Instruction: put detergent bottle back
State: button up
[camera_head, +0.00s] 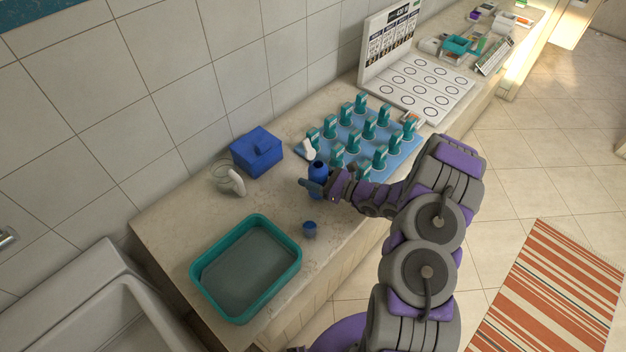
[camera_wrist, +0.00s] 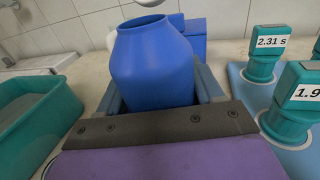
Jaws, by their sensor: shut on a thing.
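A blue detergent bottle (camera_head: 318,171) with an open neck stands out from my gripper (camera_head: 325,187) on the counter beside the blue mat. In the wrist view the bottle (camera_wrist: 152,65) fills the middle, upright, between the two grey fingers of my gripper (camera_wrist: 160,88). My gripper is shut on it. The bottle's lower part is hidden by the gripper, so I cannot tell whether it touches the counter. A small blue cap or cup (camera_head: 309,229) stands on the counter nearer the teal tray.
A teal tray (camera_head: 208,306) sits at the front left. A blue box (camera_head: 257,153) and a white object (camera_head: 232,178) stand behind. Several teal stands with labels (camera_head: 369,130) fill the blue mat (camera_head: 397,157). A white board (camera_head: 432,90) with circles is farther back.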

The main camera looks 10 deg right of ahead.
notch_tip(320, 180, down, 2)
jog(key=shift+d+f, duration=0.1)
jog(key=shift+d, duration=0.05)
jog(key=shift+a, duration=0.2)
jog(key=o, duration=1.2)
jog(key=shift+o, duration=0.2)
jog(key=shift+d, duration=0.1)
